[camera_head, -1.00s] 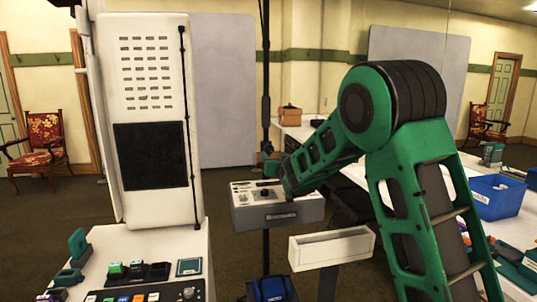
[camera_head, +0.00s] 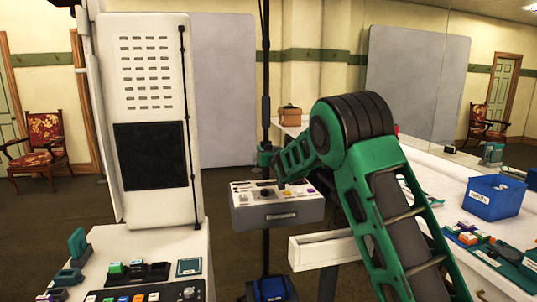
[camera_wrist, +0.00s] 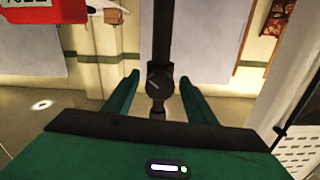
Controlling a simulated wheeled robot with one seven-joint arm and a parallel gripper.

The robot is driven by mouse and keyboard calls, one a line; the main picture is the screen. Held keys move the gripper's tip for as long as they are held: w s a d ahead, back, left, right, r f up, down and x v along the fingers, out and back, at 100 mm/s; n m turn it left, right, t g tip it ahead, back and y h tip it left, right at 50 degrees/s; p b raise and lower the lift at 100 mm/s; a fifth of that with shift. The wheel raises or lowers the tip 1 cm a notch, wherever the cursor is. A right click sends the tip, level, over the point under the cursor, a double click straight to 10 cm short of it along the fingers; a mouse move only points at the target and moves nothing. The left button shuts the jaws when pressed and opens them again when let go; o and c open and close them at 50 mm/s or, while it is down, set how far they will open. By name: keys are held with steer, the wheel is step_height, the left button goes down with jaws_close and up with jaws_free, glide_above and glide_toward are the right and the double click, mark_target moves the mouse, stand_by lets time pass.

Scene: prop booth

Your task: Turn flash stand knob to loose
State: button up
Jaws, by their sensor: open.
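The flash stand is a thin black upright pole (camera_head: 265,60). In the wrist view a dark round knob (camera_wrist: 158,84) with a pale pointer mark sits on this pole. My gripper (camera_wrist: 159,79) is open. Its two green fingers lie on either side of the knob, with a visible gap to each side, so they do not appear to grip it. In the head view my gripper (camera_head: 266,156) is at the pole just above the grey control box, and the knob cannot be made out there.
A grey control box (camera_head: 280,215) with knobs and buttons is close below my forearm. A tall white booth panel (camera_head: 150,60) is to the left. A white counter with a blue bin (camera_head: 495,198) is at right.

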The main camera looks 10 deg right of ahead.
steer(key=c, duration=1)
steer(key=shift+c, duration=0.2)
steer(key=shift+m, duration=0.6)
steer(key=o, duration=1)
steer(key=shift+o, duration=0.2)
steer(key=s, duration=1)
steer(key=shift+s, duration=0.35)
